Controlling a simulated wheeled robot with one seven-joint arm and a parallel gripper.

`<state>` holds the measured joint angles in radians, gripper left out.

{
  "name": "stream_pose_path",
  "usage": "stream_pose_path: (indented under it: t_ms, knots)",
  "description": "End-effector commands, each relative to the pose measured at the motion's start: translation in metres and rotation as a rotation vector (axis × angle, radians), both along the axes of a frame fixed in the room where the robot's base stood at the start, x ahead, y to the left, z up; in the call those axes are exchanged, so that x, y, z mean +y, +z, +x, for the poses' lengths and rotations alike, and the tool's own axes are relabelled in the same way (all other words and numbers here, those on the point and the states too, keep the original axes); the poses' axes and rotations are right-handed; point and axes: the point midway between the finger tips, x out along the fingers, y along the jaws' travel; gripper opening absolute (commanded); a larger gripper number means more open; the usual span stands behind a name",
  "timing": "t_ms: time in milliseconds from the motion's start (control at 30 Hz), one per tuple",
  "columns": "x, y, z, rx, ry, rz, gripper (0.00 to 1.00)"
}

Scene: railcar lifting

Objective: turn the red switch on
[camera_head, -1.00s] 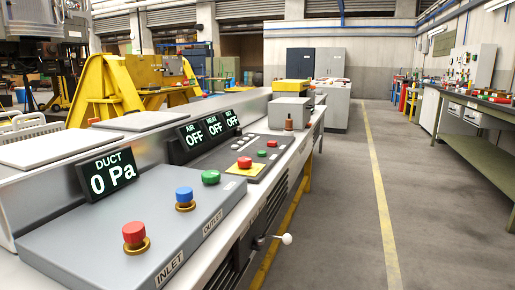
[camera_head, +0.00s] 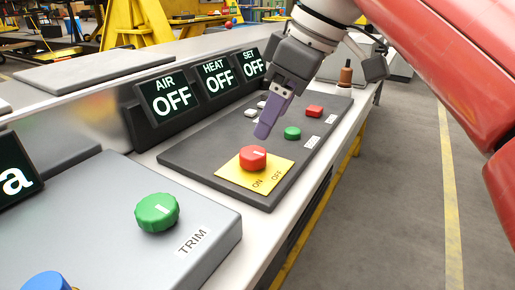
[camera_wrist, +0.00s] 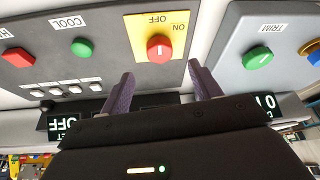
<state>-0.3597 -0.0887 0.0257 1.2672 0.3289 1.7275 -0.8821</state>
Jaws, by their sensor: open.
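The red switch (camera_head: 253,158) is a round knob with a white line on a yellow plate (camera_head: 228,172) marked ON and OFF. In the wrist view the red switch (camera_wrist: 159,47) has its line pointing roughly toward OFF. My gripper (camera_head: 266,128) hangs above and just behind the switch in the head view, apart from it. In the wrist view my gripper (camera_wrist: 161,82) has its two purple fingers spread wide, with the switch beyond the gap between them. Nothing is held.
The AIR display (camera_head: 169,98), HEAT display (camera_head: 217,77) and SET display (camera_head: 251,64) all read OFF. A green button (camera_head: 292,133) and a red button (camera_head: 314,112) sit on the same dark panel. A green TRIM knob (camera_head: 157,212) is on the grey box at left.

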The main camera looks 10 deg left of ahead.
Motion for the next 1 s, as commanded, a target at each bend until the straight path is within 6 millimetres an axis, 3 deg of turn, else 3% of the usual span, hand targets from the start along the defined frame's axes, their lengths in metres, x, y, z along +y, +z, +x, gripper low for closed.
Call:
stream_pose_path:
  t_ms: [500,900,1000]
  knots:
    - [0.027,-0.062,0.004,-0.001,0.018,-0.001,0.63]
    - [0.03,-0.069,0.005,-0.003,0.016,0.001,0.63]
    - [0.03,-0.069,0.005,-0.003,0.016,0.001,0.5]
